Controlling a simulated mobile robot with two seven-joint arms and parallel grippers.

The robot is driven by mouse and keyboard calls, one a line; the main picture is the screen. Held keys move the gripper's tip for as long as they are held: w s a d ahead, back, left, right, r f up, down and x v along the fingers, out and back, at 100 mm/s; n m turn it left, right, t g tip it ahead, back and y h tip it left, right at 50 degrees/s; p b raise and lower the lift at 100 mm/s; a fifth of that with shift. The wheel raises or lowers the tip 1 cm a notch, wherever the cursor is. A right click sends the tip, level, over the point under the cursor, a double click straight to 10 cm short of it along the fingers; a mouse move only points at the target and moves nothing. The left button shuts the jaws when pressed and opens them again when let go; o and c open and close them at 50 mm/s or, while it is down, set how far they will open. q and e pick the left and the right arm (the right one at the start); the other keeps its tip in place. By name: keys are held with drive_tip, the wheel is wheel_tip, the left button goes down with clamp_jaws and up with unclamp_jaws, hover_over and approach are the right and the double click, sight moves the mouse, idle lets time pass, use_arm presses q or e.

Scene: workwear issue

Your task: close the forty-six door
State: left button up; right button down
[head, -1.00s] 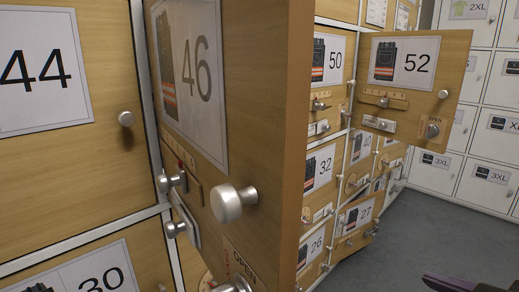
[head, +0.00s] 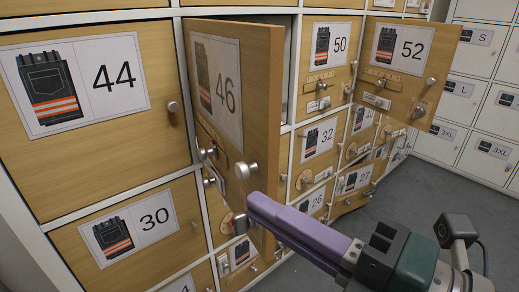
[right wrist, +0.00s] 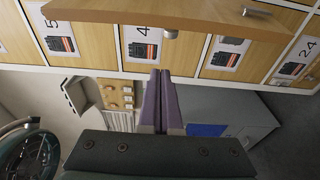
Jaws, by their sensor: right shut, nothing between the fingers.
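The forty-six door (head: 225,95) stands open, swung out toward me from its left side, with its numbered face turned left. Its round knob (head: 243,170) sits near the free edge. My right gripper (head: 251,205) is shut and empty, its purple fingers overlapping the lower free edge of the door just below the knob. I cannot tell whether they touch it. In the right wrist view the closed fingers (right wrist: 160,75) point toward the locker fronts, below a wooden panel seen nearly edge-on. My left gripper is not in view.
The fifty-two door (head: 405,62) also stands open to the right. The forty-four door (head: 160,70) and thirty door (head: 90,215) are shut on the left. White lockers (head: 480,100) stand at the right. Grey floor (head: 400,190) is clear between.

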sight(274, 184)
drive_tip(key=w, duration=0.4)
drive_tip(key=shift+w+a, duration=0.15)
drive_tip(key=shift+w, duration=0.1)
drive_tip(key=shift+w+d+b, duration=0.2)
drive_tip(key=shift+d+b, duration=0.1)
drive_tip(key=shift+d, duration=0.1)
